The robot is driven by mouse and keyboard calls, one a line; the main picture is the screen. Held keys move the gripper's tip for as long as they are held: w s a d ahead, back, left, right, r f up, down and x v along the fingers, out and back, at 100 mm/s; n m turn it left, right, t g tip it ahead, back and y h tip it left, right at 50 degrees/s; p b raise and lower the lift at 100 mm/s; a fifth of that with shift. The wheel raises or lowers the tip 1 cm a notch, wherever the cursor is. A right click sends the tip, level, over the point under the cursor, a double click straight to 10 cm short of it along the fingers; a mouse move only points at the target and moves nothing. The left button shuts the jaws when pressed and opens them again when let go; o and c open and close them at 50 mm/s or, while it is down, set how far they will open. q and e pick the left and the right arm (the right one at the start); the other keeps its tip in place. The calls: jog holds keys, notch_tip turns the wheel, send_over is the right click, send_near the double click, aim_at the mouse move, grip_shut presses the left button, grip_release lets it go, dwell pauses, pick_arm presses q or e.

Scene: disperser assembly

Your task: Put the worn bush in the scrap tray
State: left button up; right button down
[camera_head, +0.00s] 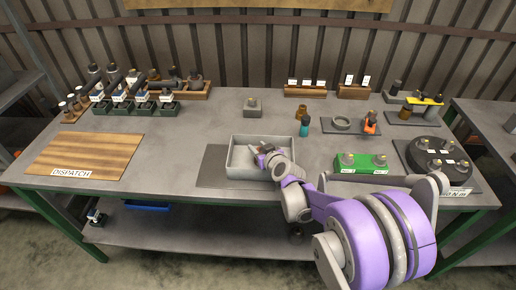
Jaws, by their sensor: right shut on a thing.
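A grey open tray (234,160) stands on a dark mat at the front middle of the bench. It carries no label that I can read. My right gripper (262,150) points down over the tray, near its right side. It is shut on a small part that is mostly hidden by the fingers, so I cannot tell whether this is the worn bush. A brown ring-like part (301,112) stands farther back on the bench, right of the tray. My left gripper is not in view.
A green fixture (359,163) and a dark round turntable (440,160) are at the right. A wooden dispatch board (85,155) lies at the left. The bench between board and tray is clear.

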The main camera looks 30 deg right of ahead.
jog(key=shift+c, duration=2.3)
grip_release()
jog(key=shift+f, duration=0.1)
jog(key=shift+r, duration=0.3)
jog(key=p+v, duration=0.1)
jog(key=v, duration=1.1)
jog(key=shift+s+f, duration=0.1)
jog(key=shift+f, duration=0.05)
jog(key=shift+n+g+y, duration=0.4)
jog(key=shift+g+y, duration=0.3)
jog(key=shift+y, duration=0.2)
jog(key=s+a, duration=0.1)
jog(key=a, duration=0.3)
jog(key=s+a, duration=0.1)
jog(key=shift+s+a+f, duration=0.3)
jog(key=shift+a+f, duration=0.1)
jog(key=s+a+f+g, duration=0.2)
jog(key=s+a+g, duration=0.1)
jog(key=s, duration=0.6)
jog(key=s+a+f+g, duration=0.3)
jog(key=s+a+g, duration=0.1)
jog(key=s, duration=0.5)
jog(key=shift+s+a+f+h, duration=0.3)
jog(key=shift+s+a, duration=0.1)
